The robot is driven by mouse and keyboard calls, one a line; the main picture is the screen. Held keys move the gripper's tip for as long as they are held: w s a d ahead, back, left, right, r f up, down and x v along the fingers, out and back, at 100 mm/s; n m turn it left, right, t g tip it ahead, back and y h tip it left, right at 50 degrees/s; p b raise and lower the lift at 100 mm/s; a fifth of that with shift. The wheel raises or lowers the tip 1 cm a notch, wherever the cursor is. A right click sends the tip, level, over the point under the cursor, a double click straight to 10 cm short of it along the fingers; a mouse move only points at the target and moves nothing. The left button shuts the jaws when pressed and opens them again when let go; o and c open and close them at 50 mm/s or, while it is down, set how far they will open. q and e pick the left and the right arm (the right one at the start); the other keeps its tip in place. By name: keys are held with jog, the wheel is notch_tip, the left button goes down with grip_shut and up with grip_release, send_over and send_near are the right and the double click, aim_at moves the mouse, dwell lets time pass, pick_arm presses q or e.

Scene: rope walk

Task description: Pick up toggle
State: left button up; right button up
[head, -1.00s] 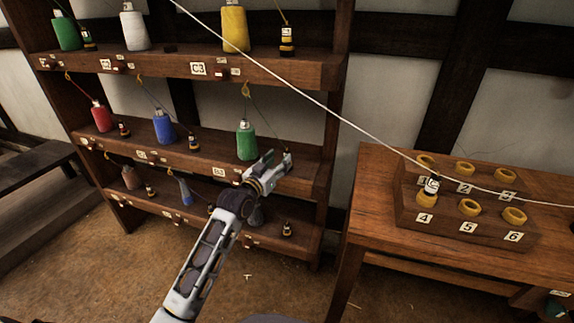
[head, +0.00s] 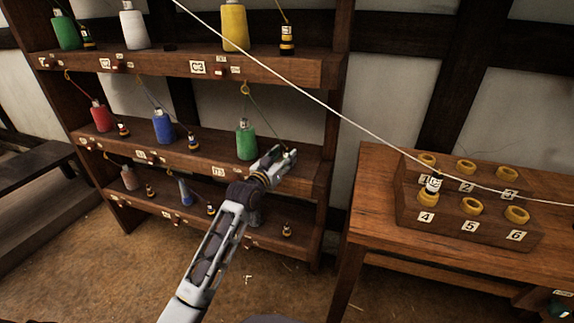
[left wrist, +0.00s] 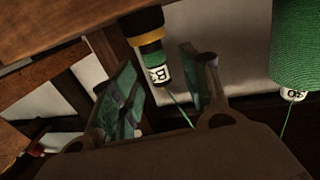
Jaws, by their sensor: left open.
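A toggle (left wrist: 150,50) with a dark body, a yellow band and a white label that seems to read B3 shows in the left wrist view. A green cord runs from its labelled end. My left gripper (left wrist: 160,72) is open, with one finger on each side of the toggle, and I see no clear contact. In the head view my left gripper (head: 278,160) is at the right end of the middle shelf, and it hides most of that toggle there. The green spool (head: 246,142) stands just left of it and also shows in the left wrist view (left wrist: 300,45). My right gripper is not in view.
The wooden shelf unit (head: 290,72) holds several coloured spools and other toggles. On the table (head: 380,185) at right stands a numbered rack (head: 445,232) with yellow rings and one white-labelled toggle (head: 432,186). A white line (head: 330,107) runs across the view.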

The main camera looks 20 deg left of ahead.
pick_arm(q)
jog(key=shift+w+d, duration=0.25)
jog(key=shift+w, duration=1)
jog(key=shift+c, duration=0.2)
grip_shut()
